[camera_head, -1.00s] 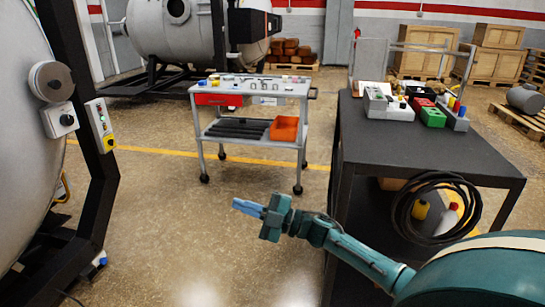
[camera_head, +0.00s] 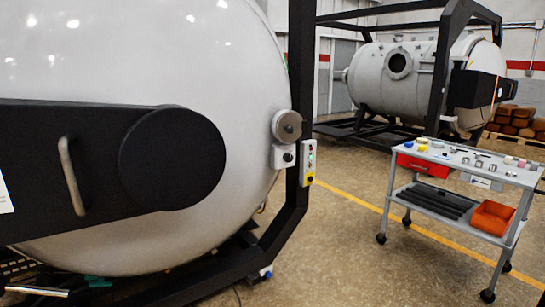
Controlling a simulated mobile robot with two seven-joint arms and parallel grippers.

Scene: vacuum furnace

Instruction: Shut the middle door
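A large pale grey domed furnace door (camera_head: 215,70) fills the left of the head view. A black arm with a round end (camera_head: 172,160) crosses its face, and a metal bar handle (camera_head: 72,176) stands upright on that arm. The door's left side is cut off by the picture edge. I cannot tell whether this is the middle door, or whether it is ajar. Neither of my grippers shows clearly. A small teal patch low under the door is too little to identify.
A black frame post (camera_head: 300,100) with a control box (camera_head: 308,162) stands right of the door. A grey tool cart (camera_head: 470,170) with an orange bin (camera_head: 492,216) is at the right. Another furnace (camera_head: 410,85) stands behind. The floor between is clear.

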